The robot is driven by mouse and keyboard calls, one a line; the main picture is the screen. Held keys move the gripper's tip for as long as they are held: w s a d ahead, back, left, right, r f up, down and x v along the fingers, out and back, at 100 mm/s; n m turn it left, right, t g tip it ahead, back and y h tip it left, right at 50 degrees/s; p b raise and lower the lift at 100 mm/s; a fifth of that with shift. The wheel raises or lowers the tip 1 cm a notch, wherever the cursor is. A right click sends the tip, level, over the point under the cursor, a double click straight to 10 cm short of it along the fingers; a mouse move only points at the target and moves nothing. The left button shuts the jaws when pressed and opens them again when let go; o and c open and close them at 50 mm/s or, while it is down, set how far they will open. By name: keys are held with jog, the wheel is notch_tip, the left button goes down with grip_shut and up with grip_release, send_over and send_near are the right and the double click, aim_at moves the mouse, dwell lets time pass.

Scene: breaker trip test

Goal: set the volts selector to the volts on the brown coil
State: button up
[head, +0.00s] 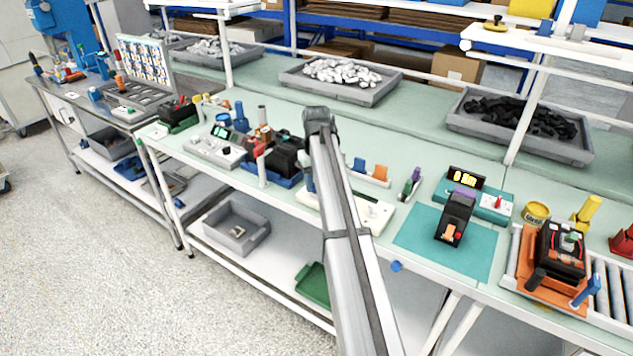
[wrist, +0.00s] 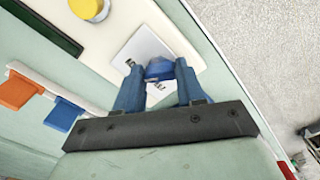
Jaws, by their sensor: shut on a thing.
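In the wrist view, my gripper (wrist: 160,80) has its two blue fingers closed on a blue knob (wrist: 158,69). The knob sits on a square white plate (wrist: 150,42) on a cream panel (wrist: 118,15); I take it for the volts selector. Small dark marks show beside the knob, too small to read, and the fingers hide part of the plate. In the head view, the cream panel (head: 373,217) is partly hidden behind my arm, and the knob cannot be made out. I cannot make out a brown coil or its volts in either view.
A yellow button (wrist: 89,8) is on the same panel. Orange (wrist: 19,91) and blue (wrist: 64,114) tabs stand on a strip beside it. In the head view, a black device (head: 455,219) stands on a teal mat (head: 415,237) to the right, and a blue tray (head: 284,180) lies left.

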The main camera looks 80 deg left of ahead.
jog(key=shift+m, duration=1.1)
jog(key=o, duration=1)
jog(key=shift+o, duration=0.2)
jog(key=shift+r, duration=0.1)
notch_tip(320, 180, up, 14)
jog(key=shift+w+f, duration=0.1)
jog(key=shift+f, duration=0.1)
